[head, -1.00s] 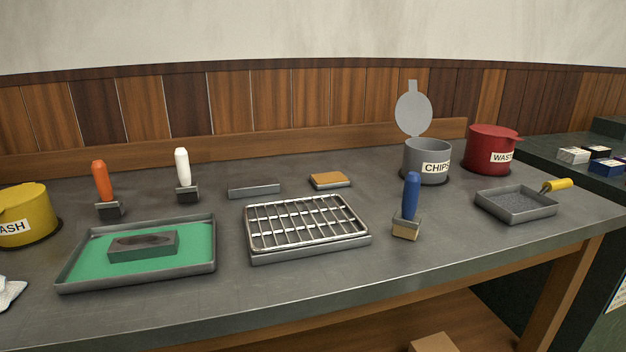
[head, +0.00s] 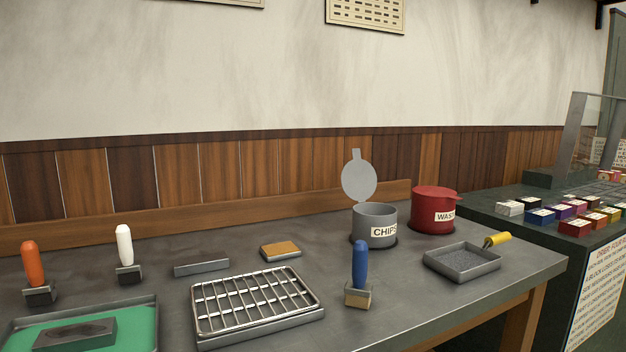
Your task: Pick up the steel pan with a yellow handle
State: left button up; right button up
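The steel pan (head: 462,264) is a shallow square grey tray with dark grey, grainy contents. It rests on the right end of the metal-topped bench. Its short yellow handle (head: 497,239) sticks out from the back right corner and points right and slightly up. Nothing covers the pan. Neither of my grippers shows in the head view.
A blue-handled tool (head: 360,268) stands left of the pan. The grey CHIPS pot (head: 375,226) with its raised lid and the red WASTE pot (head: 434,211) stand behind. A wire rack (head: 257,302) lies further left. A dark counter (head: 535,234) with coloured boxes is at right.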

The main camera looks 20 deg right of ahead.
aim_at(460, 262)
jog(key=z, duration=1.4)
